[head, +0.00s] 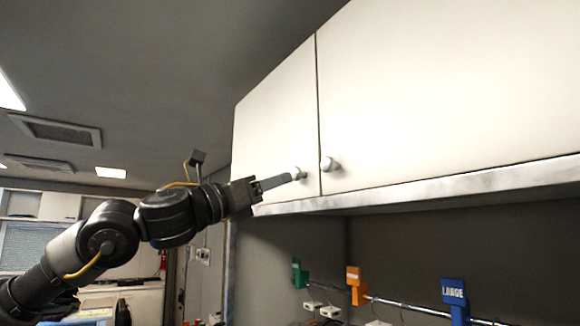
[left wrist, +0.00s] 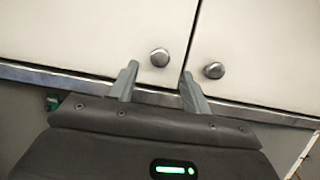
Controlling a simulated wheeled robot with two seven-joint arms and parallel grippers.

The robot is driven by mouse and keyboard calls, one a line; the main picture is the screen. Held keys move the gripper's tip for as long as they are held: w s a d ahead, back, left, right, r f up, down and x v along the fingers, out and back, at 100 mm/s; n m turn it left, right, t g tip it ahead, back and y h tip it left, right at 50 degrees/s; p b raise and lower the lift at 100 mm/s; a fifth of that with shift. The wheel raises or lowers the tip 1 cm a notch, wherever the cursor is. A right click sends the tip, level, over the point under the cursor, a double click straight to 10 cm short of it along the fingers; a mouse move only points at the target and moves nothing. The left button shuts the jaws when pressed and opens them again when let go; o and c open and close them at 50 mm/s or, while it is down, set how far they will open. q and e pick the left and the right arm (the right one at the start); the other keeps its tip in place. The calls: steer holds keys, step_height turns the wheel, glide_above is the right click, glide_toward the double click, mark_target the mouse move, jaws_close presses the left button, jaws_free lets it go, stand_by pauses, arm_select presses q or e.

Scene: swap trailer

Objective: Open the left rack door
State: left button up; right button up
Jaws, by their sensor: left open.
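The left rack door (head: 278,125) is a white cabinet door and is closed, flush beside the right door (head: 440,90). Its round metal knob (head: 299,173) sits at the lower right corner. My left gripper (head: 290,179) points at this knob. In the left wrist view my left gripper (left wrist: 158,75) is open, and the left door's knob (left wrist: 159,57) appears between and just beyond the fingertips. I cannot tell whether the fingers touch it. The right door's knob (left wrist: 214,70) lies just right of the right finger. My right gripper is not in view.
A metal ledge (head: 420,196) runs under the doors. Below it are a rail with green (head: 300,274), orange (head: 356,284) and blue (head: 455,297) holders. The space left of the cabinet, under the ceiling, is open.

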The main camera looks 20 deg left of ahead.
mark_target(293, 175)
arm_select(q)
steer(key=p+x, duration=0.2)
steer(key=x, duration=0.3)
steer(key=shift+d, duration=0.1)
jaws_close()
